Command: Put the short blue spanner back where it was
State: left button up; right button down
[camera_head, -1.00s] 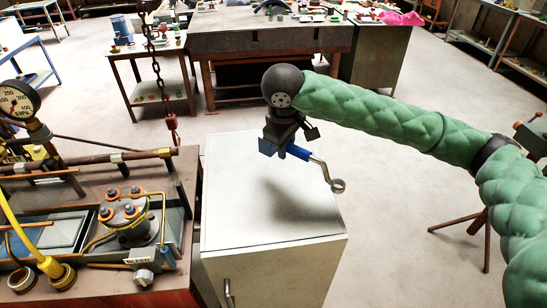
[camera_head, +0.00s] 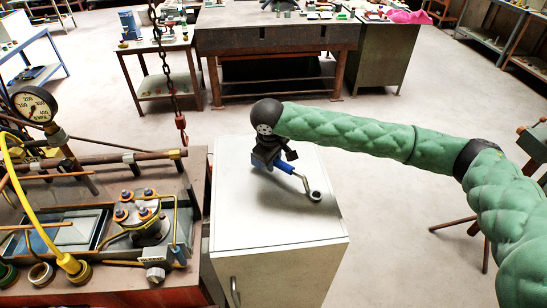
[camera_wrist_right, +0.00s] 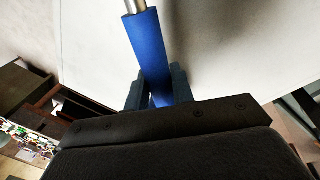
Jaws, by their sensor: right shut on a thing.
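The short blue spanner (camera_head: 303,181) has a blue grip and a bare metal shank ending in a ring. My right gripper (camera_head: 276,163) is shut on its blue grip, over the white cabinet top (camera_head: 240,225). The ring end points toward the front right, just above or touching the top; I cannot tell which. In the right wrist view the blue grip (camera_wrist_right: 147,50) rises from between the fingers (camera_wrist_right: 157,88), with the white surface behind it. My left gripper is not in view.
Left of the cabinet stands a bench with a pressure gauge (camera_head: 35,104), a yellow hose (camera_head: 22,190) and a valve block (camera_head: 148,222). A chain with a red hook (camera_head: 181,122) hangs near the cabinet's back left corner. The rest of the white top is clear.

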jog(key=shift+f, duration=0.15)
jog(key=c, duration=1.2)
grip_release()
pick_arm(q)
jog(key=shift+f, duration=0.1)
pick_arm(e)
jog(key=shift+a+r+b, duration=0.1)
jog(key=shift+r+b, duration=0.25)
jog(key=b+v, duration=0.2)
jog(key=v, duration=0.2)
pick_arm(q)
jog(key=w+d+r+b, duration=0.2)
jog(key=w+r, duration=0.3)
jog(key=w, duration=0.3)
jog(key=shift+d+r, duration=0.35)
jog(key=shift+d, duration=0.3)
pick_arm(e)
jog(key=shift+v, duration=3.8)
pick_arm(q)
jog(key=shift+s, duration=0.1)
